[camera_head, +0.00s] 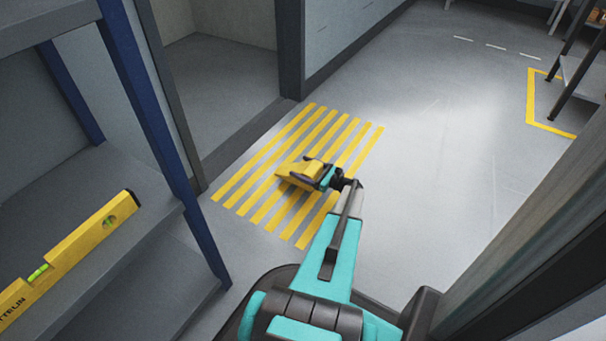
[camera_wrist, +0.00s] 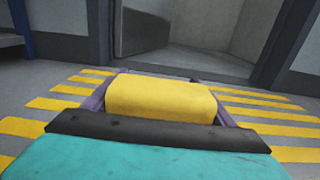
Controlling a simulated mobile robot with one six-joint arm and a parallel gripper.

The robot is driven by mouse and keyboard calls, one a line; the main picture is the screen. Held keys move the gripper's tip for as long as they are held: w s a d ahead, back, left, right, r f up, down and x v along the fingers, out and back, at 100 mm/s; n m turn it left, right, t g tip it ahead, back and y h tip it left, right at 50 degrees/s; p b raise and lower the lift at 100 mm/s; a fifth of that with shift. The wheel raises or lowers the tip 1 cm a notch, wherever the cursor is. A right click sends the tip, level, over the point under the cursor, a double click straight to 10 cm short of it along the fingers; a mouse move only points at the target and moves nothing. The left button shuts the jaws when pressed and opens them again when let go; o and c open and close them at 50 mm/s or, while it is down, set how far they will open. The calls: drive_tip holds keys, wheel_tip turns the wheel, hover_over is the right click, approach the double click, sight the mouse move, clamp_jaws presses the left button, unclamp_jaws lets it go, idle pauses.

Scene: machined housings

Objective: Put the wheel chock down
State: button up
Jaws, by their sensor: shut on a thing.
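The yellow wheel chock (camera_head: 298,175) is in my gripper (camera_head: 315,173), over the yellow-striped floor patch in the head view. In the wrist view the chock (camera_wrist: 160,98) fills the middle, with a purple-grey finger (camera_wrist: 94,102) on its left side and another on its right. My gripper is shut on the chock. I cannot tell whether the chock's underside touches the floor, because it is hidden.
Yellow floor stripes (camera_head: 253,163) lie before an open doorway (camera_head: 225,85). A shelf with blue posts (camera_head: 150,95) stands at left, holding a yellow spirit level (camera_head: 75,250). Clear grey floor (camera_head: 440,130) extends right. A rack (camera_head: 580,75) stands at far right.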

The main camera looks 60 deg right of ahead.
drive_tip(key=shift+d, duration=0.1)
drive_tip(key=shift+w+d, duration=0.15)
drive_tip(key=shift+w, duration=0.05)
drive_tip(key=shift+w+d+f+b, duration=0.1)
drive_tip(key=shift+d+f+b, duration=0.05)
drive_tip(key=shift+f+b, duration=0.35)
drive_tip(key=shift+w+d+f+b, duration=0.1)
drive_tip(key=shift+d+f+b, duration=0.05)
drive_tip(key=shift+f+b, duration=0.85)
drive_tip(key=shift+f, duration=0.25)
drive_tip(key=shift+f, duration=0.1)
drive_tip(key=o, duration=1.5)
